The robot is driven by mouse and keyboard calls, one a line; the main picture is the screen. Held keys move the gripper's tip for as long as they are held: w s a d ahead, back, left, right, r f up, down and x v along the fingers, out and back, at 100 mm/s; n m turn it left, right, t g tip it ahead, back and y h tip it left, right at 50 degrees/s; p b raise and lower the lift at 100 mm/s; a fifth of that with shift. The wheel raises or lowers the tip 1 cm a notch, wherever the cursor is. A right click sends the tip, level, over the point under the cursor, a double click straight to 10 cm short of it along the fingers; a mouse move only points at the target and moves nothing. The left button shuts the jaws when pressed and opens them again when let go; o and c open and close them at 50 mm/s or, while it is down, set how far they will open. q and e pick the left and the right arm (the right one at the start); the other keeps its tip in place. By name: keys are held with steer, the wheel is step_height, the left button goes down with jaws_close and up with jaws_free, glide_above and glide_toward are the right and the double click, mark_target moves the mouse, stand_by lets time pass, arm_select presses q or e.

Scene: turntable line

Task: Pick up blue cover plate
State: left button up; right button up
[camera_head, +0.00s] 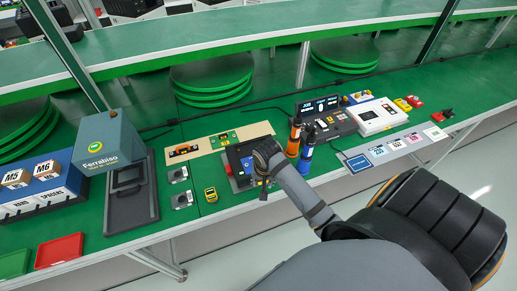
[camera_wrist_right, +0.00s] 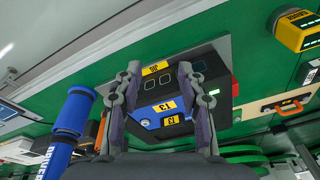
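A blue plate-like part (camera_wrist_right: 150,112) with a yellow label sits on a dark fixture (camera_wrist_right: 150,78) in the right wrist view; I take it for the blue cover plate. In the head view a little blue (camera_head: 247,164) shows at that fixture, mostly hidden behind my right gripper (camera_head: 262,160). In the right wrist view my right gripper (camera_wrist_right: 160,72) is open, its two fingers apart above the fixture with the blue part visible between them. Nothing is held between the fingertips. Contact with the part cannot be told. My left gripper is not in view.
Orange (camera_head: 295,137) and blue (camera_head: 307,150) upright tools stand just right of the gripper. A yellow device (camera_head: 211,194) lies to the left. A grey Ferrabiso box (camera_head: 108,143) stands farther left. A white device (camera_head: 377,116) sits right. Green table shows between them.

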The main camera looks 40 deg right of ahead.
steer(key=w+d+r+m, duration=0.1)
steer(key=w+m, duration=0.1)
steer(key=w+r+m, duration=0.1)
steer(key=w+m, duration=0.1)
steer(key=w+d+r+m, duration=0.1)
steer(key=w+r+m, duration=0.1)
steer(key=shift+w+d+r+g, duration=0.1)
steer(key=shift+w+d+g, duration=0.05)
steer(key=shift+d+g, duration=0.25)
steer(key=w+d+r+m+g, duration=0.1)
steer(key=w+d+r+m, duration=0.2)
steer(key=w+r+m, duration=0.3)
steer(key=shift+m+y, duration=0.3)
steer(key=shift+m, duration=0.2)
steer(key=f+b, duration=0.2)
steer(key=s+f+b, duration=0.1)
steer(key=f+b, duration=0.2)
steer(key=shift+s+a, duration=0.2)
steer(key=shift+s+f+b, duration=0.15)
steer(key=shift+f+b, duration=0.5)
steer(key=shift+b, duration=0.1)
steer(key=shift+s+a+f+p, duration=0.15)
steer(key=shift+f+p, duration=0.15)
steer(key=shift+f, duration=1.4)
jaws_close()
